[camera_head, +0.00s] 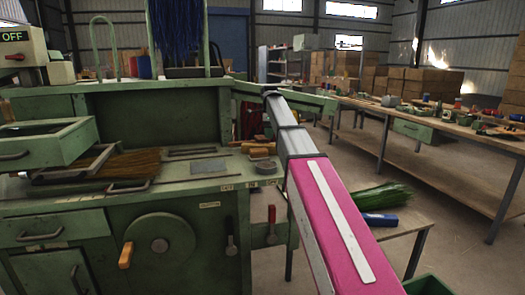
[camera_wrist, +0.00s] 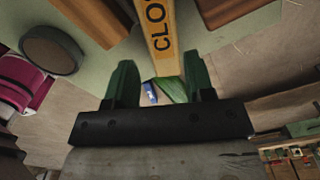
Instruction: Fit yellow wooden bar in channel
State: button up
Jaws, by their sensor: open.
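The fingers are open, one on each side of the bar, and a gap shows at least on the left. Its lower end is close to the fingers; whether they touch it I cannot tell. In the head view, small tan wooden pieces (camera_head: 260,149) lie at the right end of the green bench top; I cannot tell whether one is this bar. The channel cannot be made out clearly.
The green bench (camera_head: 110,225) has an open drawer (camera_head: 45,146), brown bristles (camera_head: 135,163) and a round crank wheel (camera_head: 160,245). Green bristles (camera_head: 380,196) and a blue block (camera_head: 380,219) lie on a low table to the right. A long cluttered table (camera_head: 440,165) stands beyond.

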aim_at(271, 145)
jog(key=shift+d+f, duration=0.15)
jog(key=shift+f, duration=1.4)
jog(key=shift+d+f, duration=0.15)
jog(key=shift+f, duration=1.35)
jog(key=c, duration=0.9)
jog(key=shift+o, duration=0.2)
jog(key=shift+r, duration=0.1)
